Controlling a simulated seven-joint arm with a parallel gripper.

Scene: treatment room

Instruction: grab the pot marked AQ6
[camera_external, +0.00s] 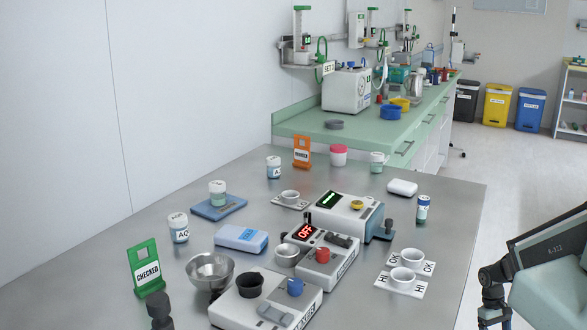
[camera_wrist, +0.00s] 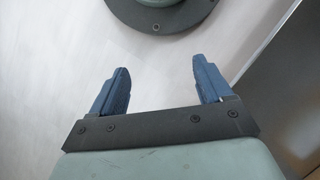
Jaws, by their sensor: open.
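A white-lidded pot (camera_external: 179,228) with a label that reads "AQ" and is cut off by its curve stands upright on the steel table at the left; its last character is not readable. Another white-lidded pot (camera_external: 273,167) farther back has a label starting with "A", the rest unclear. A similar pot (camera_external: 218,194) stands on a blue pad, and one (camera_external: 376,162) stands near the back edge; their labels are unreadable. My gripper (camera_wrist: 161,68) is open and empty in the wrist view, over the pale floor, with no pot between its blue fingers.
A green "CHECKED" stand (camera_external: 146,268), a metal bowl (camera_external: 210,271) and a blue-white device (camera_external: 241,238) surround the AQ pot. Devices with cups, including one showing "OFF" (camera_external: 318,257), fill the middle. Cups on cards (camera_external: 402,277) sit at the right. The table's right strip is mostly clear.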

